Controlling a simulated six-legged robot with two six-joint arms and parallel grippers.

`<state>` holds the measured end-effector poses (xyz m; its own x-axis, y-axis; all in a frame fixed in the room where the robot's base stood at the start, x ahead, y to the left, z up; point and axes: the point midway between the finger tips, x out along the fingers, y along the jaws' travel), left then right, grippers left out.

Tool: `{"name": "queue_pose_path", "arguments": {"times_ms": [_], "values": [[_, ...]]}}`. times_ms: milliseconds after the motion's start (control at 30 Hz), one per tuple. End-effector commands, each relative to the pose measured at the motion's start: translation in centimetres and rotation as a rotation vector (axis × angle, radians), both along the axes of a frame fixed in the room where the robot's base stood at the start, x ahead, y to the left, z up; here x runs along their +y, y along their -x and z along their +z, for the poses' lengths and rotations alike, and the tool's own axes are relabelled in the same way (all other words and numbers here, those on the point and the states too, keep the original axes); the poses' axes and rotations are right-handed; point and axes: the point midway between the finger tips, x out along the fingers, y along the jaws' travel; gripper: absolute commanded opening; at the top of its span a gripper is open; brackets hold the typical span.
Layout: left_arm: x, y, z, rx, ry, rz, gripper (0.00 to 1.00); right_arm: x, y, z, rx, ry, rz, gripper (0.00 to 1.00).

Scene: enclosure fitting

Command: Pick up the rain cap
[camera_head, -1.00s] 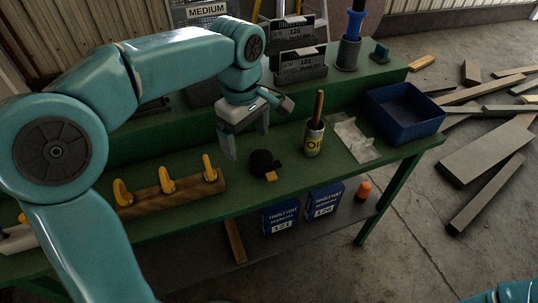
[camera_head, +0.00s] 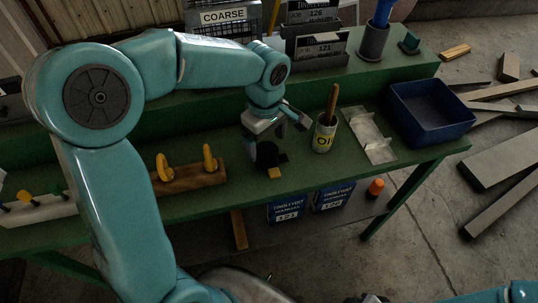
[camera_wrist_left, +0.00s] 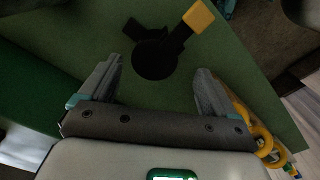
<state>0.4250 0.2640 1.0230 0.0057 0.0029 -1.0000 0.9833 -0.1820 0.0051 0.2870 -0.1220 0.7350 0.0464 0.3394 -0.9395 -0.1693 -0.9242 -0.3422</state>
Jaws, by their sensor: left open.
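A black round piece with a flap and a short arm ending in a yellow tab, which I take for the rain cap (camera_head: 268,157), lies on the green bench. My left gripper (camera_head: 264,150) is just above it and overlaps part of it in the head view. In the left wrist view, the open fingers (camera_wrist_left: 158,72) are empty, and the cap's black disc (camera_wrist_left: 154,62) shows between and beyond their tips. The yellow tab points up and right there. I cannot tell how far below the tips the cap lies. My right gripper's jaws cannot be made out at the bottom edge.
A can marked OIL (camera_head: 324,138) with a wooden handle in it stands close right of the cap. A wooden block with yellow hooks (camera_head: 190,178) lies to the left.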

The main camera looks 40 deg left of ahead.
Motion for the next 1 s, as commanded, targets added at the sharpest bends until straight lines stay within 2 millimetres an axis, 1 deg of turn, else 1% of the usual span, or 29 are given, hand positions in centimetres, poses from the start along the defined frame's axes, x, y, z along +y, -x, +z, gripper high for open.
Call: {"name": "queue_pose_path", "arguments": {"times_ms": [33, 167, 333, 433, 533, 733, 767, 800, 867, 900, 933, 1000], "values": [[0.0, 0.0, -0.5, 0.002, 0.001, 0.000, 0.90, 0.0, 0.0, 0.0, 0.000, 0.000, 0.000, 0.43], [0.0, -0.2, -1.3, 0.003, 0.000, 0.001, 0.90, 0.0, 0.0, 0.2, -0.001, 0.000, 0.000, 0.43], [0.0, -0.4, -4.0, 0.006, 0.002, 0.000, 0.90, 0.0, 0.0, 1.1, -0.001, 0.000, 0.000, 0.43], [0.0, -0.5, -5.4, 0.004, 0.001, 0.000, 0.90, 0.0, 0.0, 1.1, -0.001, 0.000, 0.000, 0.43], [0.0, -0.7, -6.0, 0.000, 0.002, -0.001, 0.90, 0.0, 0.0, 1.1, -0.001, 0.000, 0.000, 0.43], [0.0, -0.7, -6.0, 0.000, 0.002, 0.000, 0.90, 0.0, 0.0, 1.0, -0.001, 0.000, 0.000, 0.43], [0.0, -0.7, -6.0, 0.000, 0.002, 0.000, 0.81, 0.0, 0.0, 1.0, -0.001, 0.000, 0.000, 0.43], [0.0, -0.7, -6.0, 0.000, 0.001, 0.000, 0.68, 0.0, 0.0, 1.0, -0.001, 0.000, 0.000, 0.43], [0.0, -0.7, -6.0, 0.000, 0.002, 0.000, 0.48, 0.0, 0.0, 1.0, 0.000, 0.000, 0.000, 0.43], [0.0, -0.7, -6.0, 0.000, 0.002, 0.000, 0.35, 0.0, 0.0, 1.0, 0.000, 0.000, 0.000, 0.43], [0.0, -0.7, -6.0, 0.000, 0.002, 0.000, 0.25, 0.0, 0.0, 1.0, 0.000, 0.000, 0.000, 0.43], [0.0, -0.7, -5.9, -0.001, 0.001, 0.000, 0.25, 0.0, 0.0, 1.0, 0.000, 0.000, 0.000, 0.43]]}}
